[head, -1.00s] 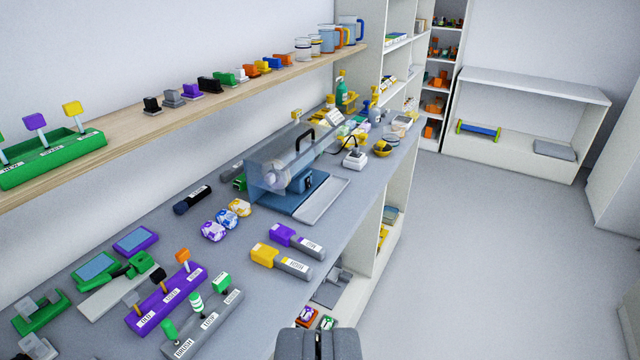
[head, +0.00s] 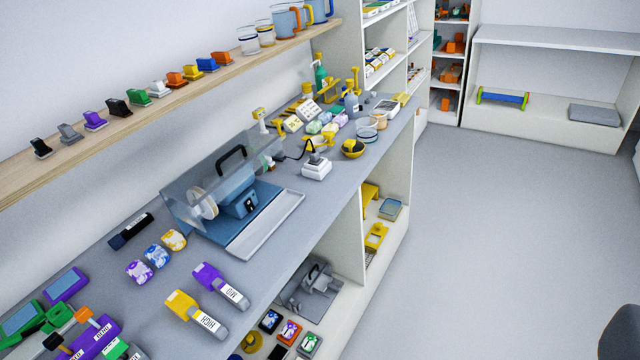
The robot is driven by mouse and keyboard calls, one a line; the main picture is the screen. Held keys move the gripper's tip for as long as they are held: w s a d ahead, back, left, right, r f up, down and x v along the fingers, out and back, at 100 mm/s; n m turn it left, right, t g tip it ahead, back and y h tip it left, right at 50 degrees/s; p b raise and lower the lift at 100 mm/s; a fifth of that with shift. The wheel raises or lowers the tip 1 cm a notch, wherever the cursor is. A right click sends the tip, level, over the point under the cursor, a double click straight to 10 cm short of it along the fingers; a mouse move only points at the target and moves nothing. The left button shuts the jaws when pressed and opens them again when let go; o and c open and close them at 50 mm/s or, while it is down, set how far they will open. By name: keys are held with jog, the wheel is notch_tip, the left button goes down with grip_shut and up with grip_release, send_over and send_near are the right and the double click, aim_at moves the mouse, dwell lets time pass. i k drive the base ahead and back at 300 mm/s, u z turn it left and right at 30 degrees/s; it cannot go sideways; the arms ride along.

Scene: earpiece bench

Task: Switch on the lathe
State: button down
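The lathe (head: 240,202) is a blue machine on the bench, left of centre, with a clear cover (head: 192,178) and a black handle over it. A pale wheel shows through the cover. A small black switch (head: 250,205) sits on the blue housing's front; its position is too small to tell. A light grey tray (head: 265,225) lies along the lathe's front. Only a dark grey edge of what looks like my gripper (head: 622,332) shows at the bottom right corner, far from the lathe over the floor side. Its fingers are out of the picture.
Purple (head: 221,285) and yellow (head: 196,312) labelled tools and several patterned pieces (head: 155,256) lie on the bench left of and before the lathe. A white device (head: 316,168) with a cable stands beyond it. A wooden shelf (head: 150,110) runs above. The floor (head: 470,240) at right is clear.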

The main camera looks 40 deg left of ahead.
aim_at(249, 205)
jog(key=u, duration=0.3)
jog(key=i, duration=1.1)
jog(key=u, duration=0.85)
